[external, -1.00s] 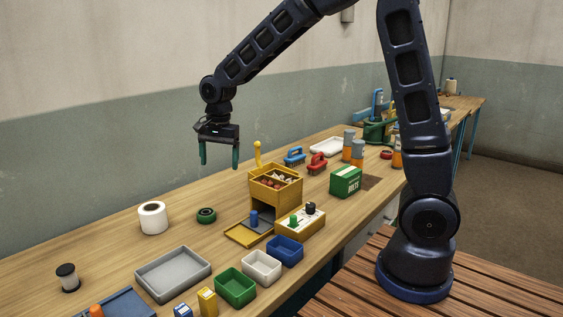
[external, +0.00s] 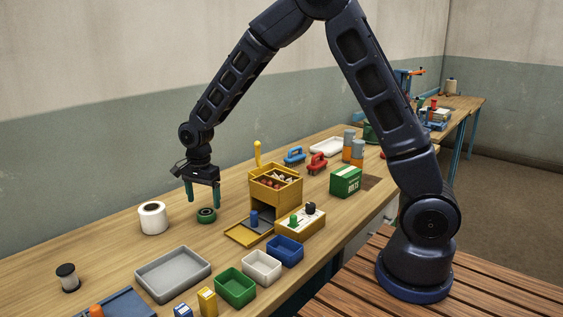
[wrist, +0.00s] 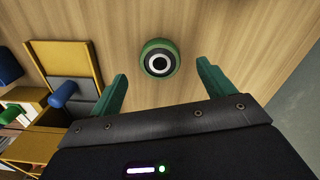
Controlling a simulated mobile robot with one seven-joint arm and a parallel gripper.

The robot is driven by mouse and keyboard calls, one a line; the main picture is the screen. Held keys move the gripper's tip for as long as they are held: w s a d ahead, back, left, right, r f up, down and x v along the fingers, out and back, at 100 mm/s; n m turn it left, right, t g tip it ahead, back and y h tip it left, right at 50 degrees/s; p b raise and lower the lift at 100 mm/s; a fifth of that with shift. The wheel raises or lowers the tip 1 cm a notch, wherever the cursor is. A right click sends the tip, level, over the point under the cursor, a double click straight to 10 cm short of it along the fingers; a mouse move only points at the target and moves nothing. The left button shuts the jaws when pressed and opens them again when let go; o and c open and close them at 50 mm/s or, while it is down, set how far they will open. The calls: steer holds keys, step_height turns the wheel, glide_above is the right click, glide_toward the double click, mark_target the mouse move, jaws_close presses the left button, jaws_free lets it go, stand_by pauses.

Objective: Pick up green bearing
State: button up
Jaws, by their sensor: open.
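The green bearing (external: 206,215) is a short dark-green ring lying flat on the wooden bench. In the wrist view, the bearing (wrist: 159,61) shows its green rim and pale centre ring with a dark middle. It lies ahead of my gripper, between the lines of its two green fingers. My gripper (external: 202,194) points down just above the bearing, apart from it as far as I can tell. In the wrist view, my gripper (wrist: 161,76) is open with nothing between its fingers.
A white tape roll (external: 153,217) stands left of the bearing. A yellow box with drawers (external: 275,186) and its tray stand to the right. A grey tray (external: 173,273) lies in front. The bench around the bearing is clear.

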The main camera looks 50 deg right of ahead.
mark_target(205, 212)
steer(key=shift+d+f, duration=0.1)
steer(key=shift+f, duration=2.5)
steer(key=c, duration=1.3)
